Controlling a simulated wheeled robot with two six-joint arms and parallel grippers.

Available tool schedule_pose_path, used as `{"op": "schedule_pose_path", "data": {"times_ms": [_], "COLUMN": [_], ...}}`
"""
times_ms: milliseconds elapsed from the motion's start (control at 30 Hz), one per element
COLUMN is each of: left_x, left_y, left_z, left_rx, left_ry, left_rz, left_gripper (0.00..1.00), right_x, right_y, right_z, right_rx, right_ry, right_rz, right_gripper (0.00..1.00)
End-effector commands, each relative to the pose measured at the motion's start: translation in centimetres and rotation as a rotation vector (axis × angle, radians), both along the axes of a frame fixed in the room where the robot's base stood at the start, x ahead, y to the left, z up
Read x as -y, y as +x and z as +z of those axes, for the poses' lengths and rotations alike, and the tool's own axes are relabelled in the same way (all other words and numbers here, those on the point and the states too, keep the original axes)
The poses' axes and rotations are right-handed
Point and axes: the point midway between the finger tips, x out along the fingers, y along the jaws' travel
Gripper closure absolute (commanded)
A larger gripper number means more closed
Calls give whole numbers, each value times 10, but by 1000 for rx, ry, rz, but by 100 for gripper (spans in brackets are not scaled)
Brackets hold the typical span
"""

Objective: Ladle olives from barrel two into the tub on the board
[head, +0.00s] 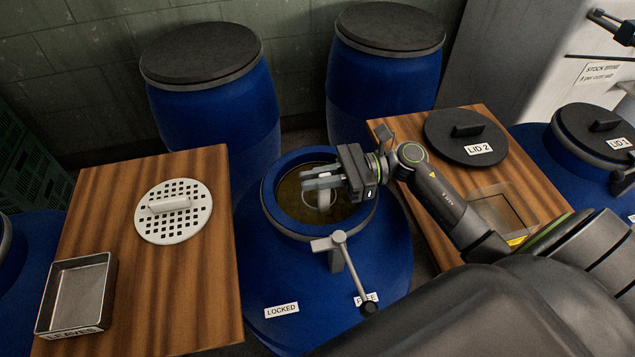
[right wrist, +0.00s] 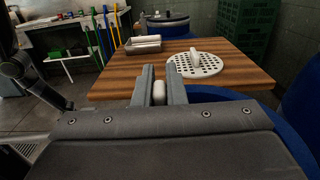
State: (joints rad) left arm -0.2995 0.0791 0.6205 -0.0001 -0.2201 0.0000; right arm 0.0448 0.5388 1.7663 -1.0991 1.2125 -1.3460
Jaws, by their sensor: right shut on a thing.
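The open blue barrel (head: 283,262), likely barrel two, stands in the middle of the head view with dark liquid inside. My right gripper (head: 320,181) is over its mouth, shut on a pale ladle (head: 322,201) whose lower part is in or just above the liquid; I cannot tell which. The pale handle end (right wrist: 159,92) shows between the fingers in the right wrist view. No separate olives can be made out. A clear-looking tub (head: 505,212) with a yellow label sits on the right wooden board (head: 540,195), partly behind my right arm. My left gripper is not in view.
The lid marked LID 2 (head: 465,136) lies on the right board. A white perforated disc (head: 173,222) and a metal LEAVES tray (head: 77,290) rest on the left board (head: 205,300). A lever (head: 352,268) stands at the barrel's front, its end near FREE. Closed barrels stand behind.

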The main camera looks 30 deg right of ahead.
Motion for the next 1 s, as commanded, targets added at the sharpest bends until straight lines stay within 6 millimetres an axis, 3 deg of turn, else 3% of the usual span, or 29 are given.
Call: {"op": "schedule_pose_path", "data": {"times_ms": [1000], "left_x": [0], "left_y": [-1], "left_z": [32], "left_rx": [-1], "left_ry": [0], "left_rz": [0], "left_gripper": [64], "right_x": [0], "right_y": [0], "right_z": [67], "right_rx": [2], "right_ry": [-1], "right_rz": [0], "right_gripper": [100]}}
